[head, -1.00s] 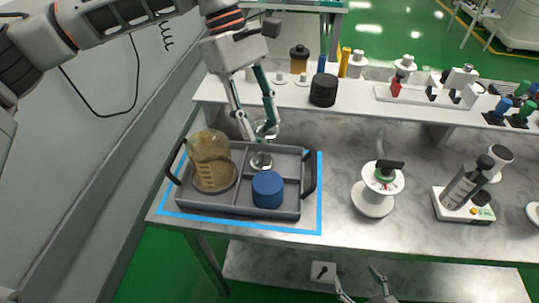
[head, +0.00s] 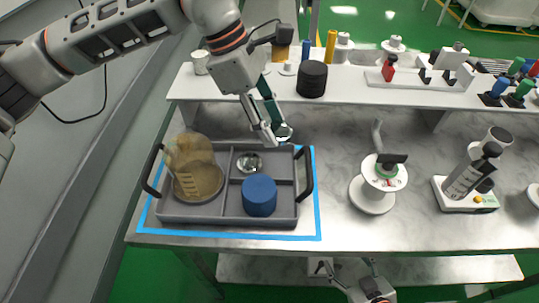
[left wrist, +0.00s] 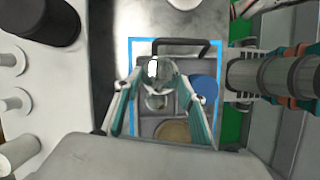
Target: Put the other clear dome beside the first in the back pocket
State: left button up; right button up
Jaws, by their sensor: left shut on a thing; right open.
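The grey tray (head: 228,219) has a clear dome (head: 249,162) in its back middle pocket. My left gripper (head: 272,131) is shut on the other clear dome (head: 284,132), at the tray's back edge, right of the first dome in the head view. In the left wrist view, the held dome (left wrist: 158,70) is between the fingertips (left wrist: 155,82), with the first dome (left wrist: 157,101) beyond. Its exact height above the tray is unclear. My right gripper (head: 345,268) is open and empty, low at the front edge of the table.
A beaker (head: 192,165) with brown contents stands in the tray's left compartment. A blue cylinder (head: 259,196) is in the front pocket. Dark handles (head: 305,172) rise at the tray's ends. A shelf with a black jar (head: 312,79) runs behind. A white stand (head: 372,192) is to the right.

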pick_arm(q)
send_over(275, 167)
jog(key=a, duration=0.1)
notch_tip(275, 167, down, 6)
jog(key=shift+w+a+f, duration=0.1)
jog(key=shift+w, duration=0.05)
notch_tip(275, 167, down, 4)
jog(key=shift+f, duration=0.1)
jog(key=shift+f, duration=0.15)
jog(key=o, duration=0.8)
jog(key=shift+f, duration=0.1)
